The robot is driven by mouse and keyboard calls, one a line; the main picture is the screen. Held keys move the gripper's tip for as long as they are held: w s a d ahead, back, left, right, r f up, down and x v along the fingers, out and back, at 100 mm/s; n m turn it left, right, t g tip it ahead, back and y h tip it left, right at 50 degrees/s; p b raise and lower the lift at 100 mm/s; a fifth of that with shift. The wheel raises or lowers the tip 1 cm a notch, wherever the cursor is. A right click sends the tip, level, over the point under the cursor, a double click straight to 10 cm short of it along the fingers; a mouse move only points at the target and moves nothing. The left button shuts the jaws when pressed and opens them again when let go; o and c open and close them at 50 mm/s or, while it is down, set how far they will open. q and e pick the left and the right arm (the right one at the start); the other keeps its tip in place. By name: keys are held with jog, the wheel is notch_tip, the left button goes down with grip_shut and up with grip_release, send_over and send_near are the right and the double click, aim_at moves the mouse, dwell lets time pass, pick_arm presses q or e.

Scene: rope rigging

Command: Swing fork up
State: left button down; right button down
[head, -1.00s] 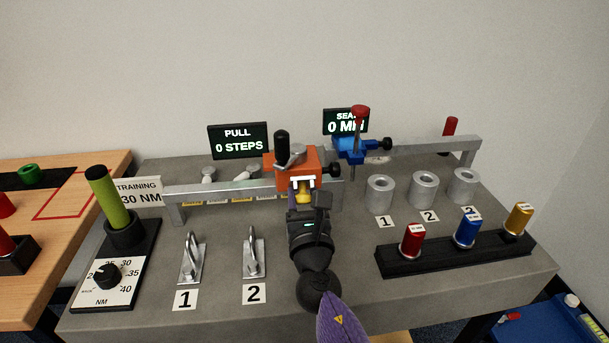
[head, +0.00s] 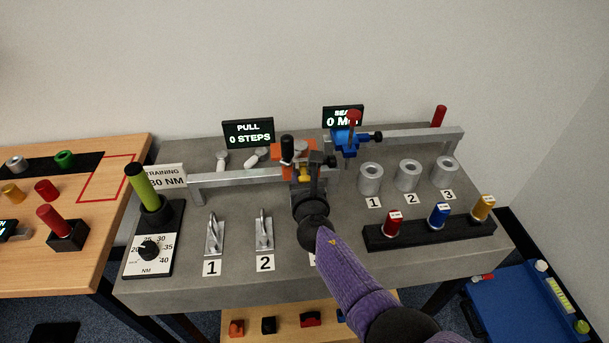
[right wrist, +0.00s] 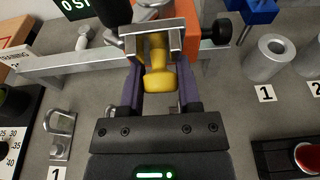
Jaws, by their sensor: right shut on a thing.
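An orange block (head: 287,145) with a black-knobbed crank sits on the long metal rail. A grey metal fork (right wrist: 127,42) hangs at the block's front, its two prongs around a yellow grip (right wrist: 160,80). My right gripper (right wrist: 161,92) has its purple fingers on both sides of the yellow grip and is shut on it. In the head view the gripper covers much of the block's front, and the yellow grip (head: 305,173) shows only in part. My left gripper is not in view.
A blue clamp (head: 347,140) with a red knob sits on the rail to the right. Metal cylinders (head: 370,178) and a black strip of coloured plugs (head: 430,235) stand right of my arm. Metal hooks (head: 264,231) stand left. A green-handled tool (head: 143,190) is at the far left.

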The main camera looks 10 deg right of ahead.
jog(key=shift+c, duration=1.7)
grip_release()
jog(key=shift+s+r, duration=0.15)
jog(key=p+v, duration=0.6)
jog(key=v, duration=0.3)
jog(key=shift+s, duration=0.25)
